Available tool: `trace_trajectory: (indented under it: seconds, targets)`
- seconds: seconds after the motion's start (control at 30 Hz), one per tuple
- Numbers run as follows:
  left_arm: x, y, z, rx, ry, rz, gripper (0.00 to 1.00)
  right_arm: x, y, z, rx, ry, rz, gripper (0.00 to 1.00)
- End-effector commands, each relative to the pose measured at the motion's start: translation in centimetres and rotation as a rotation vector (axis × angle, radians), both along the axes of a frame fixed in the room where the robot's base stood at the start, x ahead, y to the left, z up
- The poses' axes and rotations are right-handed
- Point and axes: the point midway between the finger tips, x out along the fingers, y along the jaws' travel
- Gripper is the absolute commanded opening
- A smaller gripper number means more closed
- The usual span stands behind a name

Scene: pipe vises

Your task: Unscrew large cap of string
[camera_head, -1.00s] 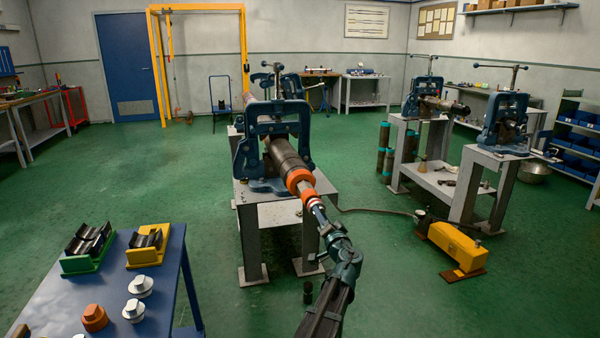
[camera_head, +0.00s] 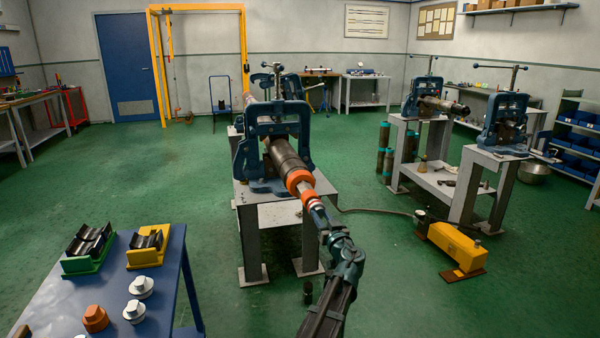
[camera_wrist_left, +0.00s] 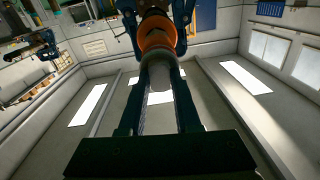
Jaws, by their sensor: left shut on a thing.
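The pipe string (camera_head: 286,157) is a dark, thick tube lying in the blue pipe vise (camera_head: 240,160), pointing toward me. An orange cap (camera_head: 299,179) sits on its near end. My left gripper (camera_head: 307,194) reaches the cap end-on from the lower right. In the left wrist view, the orange cap (camera_wrist_left: 157,34) is straight ahead, and a grey stub (camera_wrist_left: 157,73) in front of it lies between my two fingers (camera_wrist_left: 158,85). The fingers are shut on this stub. The thread is hidden. My right gripper is out of view.
The vise stands on a grey bench (camera_head: 317,185). A blue table (camera_head: 62,300) at lower left holds an orange cap (camera_head: 95,318), white caps (camera_head: 141,286) and two cradles. A yellow box-shaped unit (camera_head: 455,245) stands on the floor at right. Green floor (camera_head: 180,180) is clear left of the bench.

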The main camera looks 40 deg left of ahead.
Motion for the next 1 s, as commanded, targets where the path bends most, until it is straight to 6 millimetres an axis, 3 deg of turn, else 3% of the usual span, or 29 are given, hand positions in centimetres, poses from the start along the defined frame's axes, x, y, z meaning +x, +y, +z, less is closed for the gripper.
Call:
trace_trajectory:
  seconds: [0.6, 0.97, 1.0]
  targets:
    - [-0.38, 0.2, -0.05, -0.563, -0.657, 0.008, 0.0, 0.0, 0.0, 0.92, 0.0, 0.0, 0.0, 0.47]
    - [-0.36, 0.19, -0.12, -0.607, -0.708, 0.008, 0.0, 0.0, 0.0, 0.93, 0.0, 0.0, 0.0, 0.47]
    - [-0.36, 0.19, -0.11, -0.606, -0.707, 0.008, 0.39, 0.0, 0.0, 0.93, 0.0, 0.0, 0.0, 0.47]
